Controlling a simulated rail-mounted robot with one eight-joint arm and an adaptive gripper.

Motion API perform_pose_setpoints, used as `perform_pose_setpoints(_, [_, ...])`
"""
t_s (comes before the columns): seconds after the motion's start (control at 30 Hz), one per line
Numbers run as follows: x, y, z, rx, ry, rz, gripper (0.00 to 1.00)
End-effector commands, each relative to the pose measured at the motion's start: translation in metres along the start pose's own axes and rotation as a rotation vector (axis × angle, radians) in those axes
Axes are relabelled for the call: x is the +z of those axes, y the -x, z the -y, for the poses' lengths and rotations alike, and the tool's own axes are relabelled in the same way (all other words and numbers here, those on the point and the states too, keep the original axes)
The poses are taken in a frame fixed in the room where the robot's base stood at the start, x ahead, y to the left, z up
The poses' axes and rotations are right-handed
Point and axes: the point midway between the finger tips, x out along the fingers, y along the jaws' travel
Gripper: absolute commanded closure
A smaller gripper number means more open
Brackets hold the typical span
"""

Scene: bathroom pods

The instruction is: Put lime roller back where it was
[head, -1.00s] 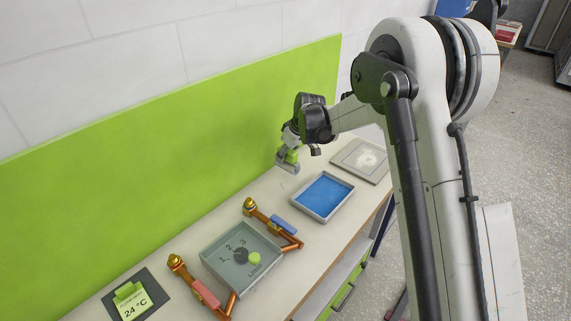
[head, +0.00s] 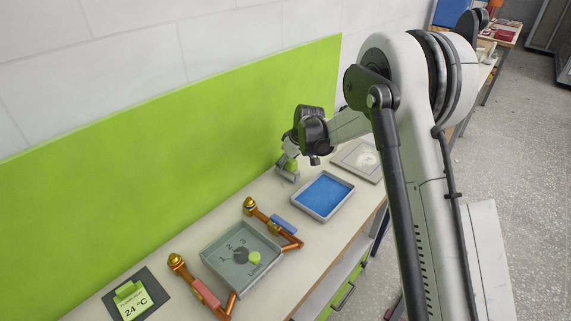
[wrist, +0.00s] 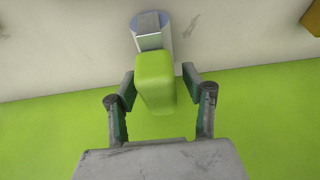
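The lime roller (wrist: 155,80) is a rounded lime block in the middle of the wrist view, with a grey and pale bluish part beyond its far end. In the head view my gripper (head: 287,168) is low over the back of the bench, near the lime panel. There the roller is small and partly hidden, and I cannot tell whether it touches the bench.
A blue-floored tray (head: 324,195) and a grey plate (head: 352,154) with a pale patch lie nearby. Closer are copper pipes (head: 291,240), a grey box with a dial (head: 222,261) and a temperature display (head: 134,300). The lime panel (head: 170,150) stands behind the bench.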

Motion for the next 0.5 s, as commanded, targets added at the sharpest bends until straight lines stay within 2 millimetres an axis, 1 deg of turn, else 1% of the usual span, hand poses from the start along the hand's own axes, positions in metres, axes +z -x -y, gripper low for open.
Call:
perform_pose_setpoints(0.17, [-0.001,0.002,0.0,0.0,0.0,0.0,0.55])
perform_pose_setpoints(0.27, [-0.001,0.008,0.0,0.0,0.0,0.0,0.55])
perform_pose_setpoints(0.37, [-0.001,0.021,0.0,0.0,-0.001,0.0,0.55])
perform_pose_setpoints(0.5, [-0.001,0.045,0.0,0.0,-0.001,0.0,0.55])
